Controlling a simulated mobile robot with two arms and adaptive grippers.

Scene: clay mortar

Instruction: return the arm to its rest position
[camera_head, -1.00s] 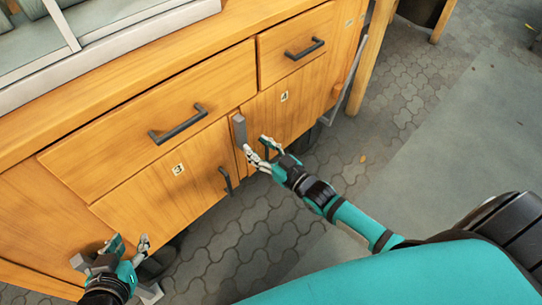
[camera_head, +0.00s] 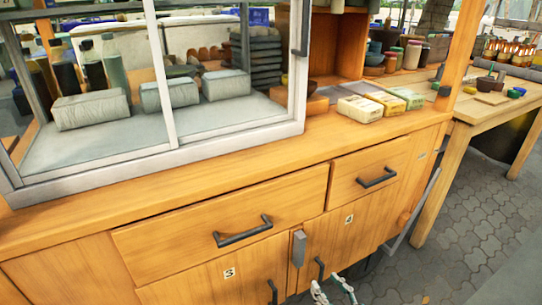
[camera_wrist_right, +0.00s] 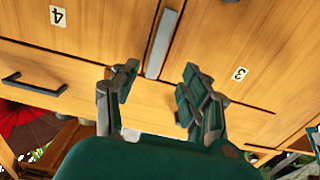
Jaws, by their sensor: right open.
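My right gripper (camera_head: 333,290) shows only by its fingertips at the bottom edge of the head view, below and right of a grey upright bar (camera_head: 299,247) between the cabinet doors. In the right wrist view the gripper (camera_wrist_right: 157,82) is open, with a wide empty gap between its two green-and-grey fingers. There the grey bar (camera_wrist_right: 163,43) appears beyond the fingers, and nothing is held. The rest of the right arm is below the head view. My left gripper is not in view.
The wooden cabinet (camera_head: 75,270) stands in front, with a drawer handle (camera_head: 243,231) and another handle (camera_head: 377,177) sticking out. A glass case (camera_head: 165,70) and wrapped blocks (camera_head: 360,108) stand on top. Paved floor (camera_head: 470,235) is clear at right.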

